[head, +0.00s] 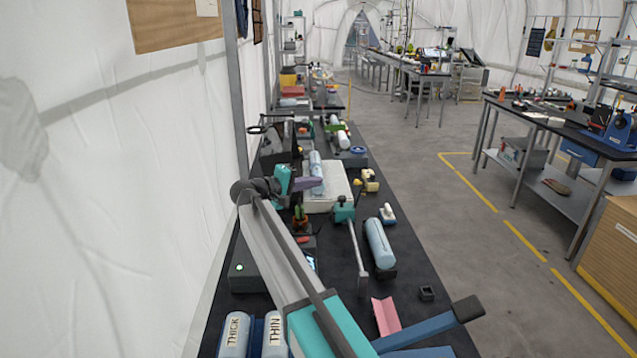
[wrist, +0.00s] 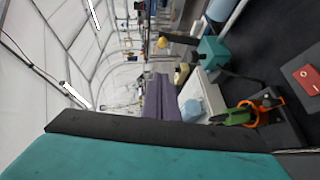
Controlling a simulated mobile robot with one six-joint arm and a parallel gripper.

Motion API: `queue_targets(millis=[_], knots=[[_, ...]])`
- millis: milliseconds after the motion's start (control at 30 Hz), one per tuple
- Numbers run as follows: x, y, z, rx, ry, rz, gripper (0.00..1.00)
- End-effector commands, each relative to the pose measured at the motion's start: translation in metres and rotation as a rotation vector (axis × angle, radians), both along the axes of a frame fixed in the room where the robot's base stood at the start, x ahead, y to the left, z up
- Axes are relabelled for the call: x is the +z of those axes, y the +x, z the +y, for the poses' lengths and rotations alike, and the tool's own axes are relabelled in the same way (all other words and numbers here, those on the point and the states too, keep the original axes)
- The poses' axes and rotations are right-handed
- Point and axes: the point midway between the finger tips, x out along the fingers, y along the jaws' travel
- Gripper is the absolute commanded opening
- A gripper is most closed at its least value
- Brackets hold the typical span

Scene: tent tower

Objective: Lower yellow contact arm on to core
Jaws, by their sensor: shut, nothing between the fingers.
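A small yellow knob (head: 357,183) stands on a thin dark stem near a teal block (head: 343,212). It also shows in the wrist view (wrist: 162,42); I cannot tell for sure that it is the yellow contact arm. A light blue cylinder (head: 316,162), possibly the core, lies on a white box (head: 340,187). Another light blue cylinder (head: 379,243) lies on a dark stand to the right. My gripper (head: 320,182), with purple fingers (wrist: 160,78), is shut and empty. In the head view it crosses in front of the white box, left of the yellow knob.
A pink channel (head: 386,316) and a small black cube (head: 427,293) lie near the front. A green and orange tool (head: 300,217) is below my gripper. The white tent wall (head: 110,180) borders the left.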

Motion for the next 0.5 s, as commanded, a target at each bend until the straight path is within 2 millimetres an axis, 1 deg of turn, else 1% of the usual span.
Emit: queue_targets(millis=[500], knots=[[-0.011, 0.041, -0.054, -0.001, 0.0, 0.002, 0.0]])
